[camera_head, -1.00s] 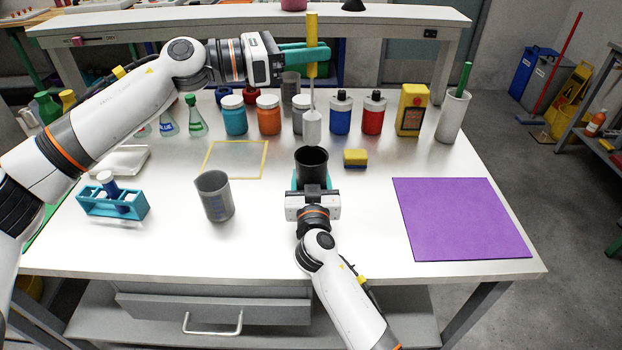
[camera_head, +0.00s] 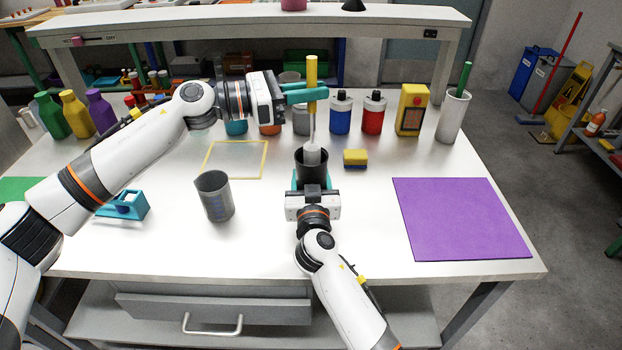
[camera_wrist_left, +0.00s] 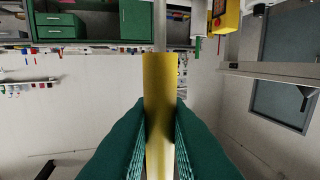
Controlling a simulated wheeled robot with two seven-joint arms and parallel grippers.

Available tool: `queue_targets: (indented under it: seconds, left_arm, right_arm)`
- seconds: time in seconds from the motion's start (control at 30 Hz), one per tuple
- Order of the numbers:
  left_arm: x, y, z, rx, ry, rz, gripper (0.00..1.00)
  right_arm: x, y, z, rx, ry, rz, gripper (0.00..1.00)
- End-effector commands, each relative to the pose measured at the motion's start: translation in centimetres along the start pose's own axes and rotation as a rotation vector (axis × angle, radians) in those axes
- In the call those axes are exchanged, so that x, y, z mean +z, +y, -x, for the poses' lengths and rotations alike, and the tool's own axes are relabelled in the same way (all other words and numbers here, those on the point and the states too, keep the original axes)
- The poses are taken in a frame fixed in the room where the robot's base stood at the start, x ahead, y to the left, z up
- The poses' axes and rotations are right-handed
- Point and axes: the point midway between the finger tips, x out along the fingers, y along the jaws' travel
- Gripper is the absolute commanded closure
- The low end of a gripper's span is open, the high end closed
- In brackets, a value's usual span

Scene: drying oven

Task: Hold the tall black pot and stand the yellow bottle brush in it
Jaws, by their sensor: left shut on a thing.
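The tall black pot (camera_head: 312,172) stands upright near the middle of the table. My right gripper (camera_head: 312,184) comes from the front, with its teal fingers on both sides of the pot, shut on it. My left gripper (camera_head: 308,92) is shut on the yellow handle of the bottle brush (camera_head: 312,70). The brush hangs upright, head down, over the pot. Its pale head sits within the pot's mouth, and its lowest end is hard to make out. In the left wrist view the yellow handle (camera_wrist_left: 159,85) is between the teal fingers (camera_wrist_left: 160,135).
A grey beaker (camera_head: 215,197) stands left of the pot. A yellow-and-blue sponge (camera_head: 355,158) lies close to its right. Blue (camera_head: 341,113) and red (camera_head: 374,113) bottles stand behind. A purple mat (camera_head: 460,220) lies at right.

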Motion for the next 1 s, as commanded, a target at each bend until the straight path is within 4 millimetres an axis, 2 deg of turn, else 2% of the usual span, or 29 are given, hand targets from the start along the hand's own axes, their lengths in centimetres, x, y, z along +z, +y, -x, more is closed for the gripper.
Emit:
queue_targets:
  seconds: [0.33, 0.37, 0.5, 0.83, 1.0]
  left_arm:
    - [0.4, 0.0, 0.0, 0.0, 0.0, 0.0, 1.0]
    - [0.4, 0.0, 0.0, 0.0, 0.0, 0.0, 0.82]
    - [0.3, 0.0, 0.0, 0.0, 0.0, 0.0, 0.6]
    - [0.4, 0.0, 0.3, 0.0, 0.0, 0.001, 0.6]
    - [0.4, -0.1, 2.6, -0.002, -0.001, 0.001, 0.6]
  right_arm:
    - [0.0, 0.0, 0.0, 0.0, 0.0, 0.0, 0.65]
    - [0.0, 0.0, 0.0, 0.0, 0.0, 0.0, 0.65]
    - [0.0, 0.0, 0.0, 0.0, 0.0, 0.0, 0.65]
    - [0.0, 0.0, 0.0, 0.0, 0.0, 0.0, 0.65]
    - [0.0, 0.0, 0.0, 0.0, 0.0, 0.0, 0.65]
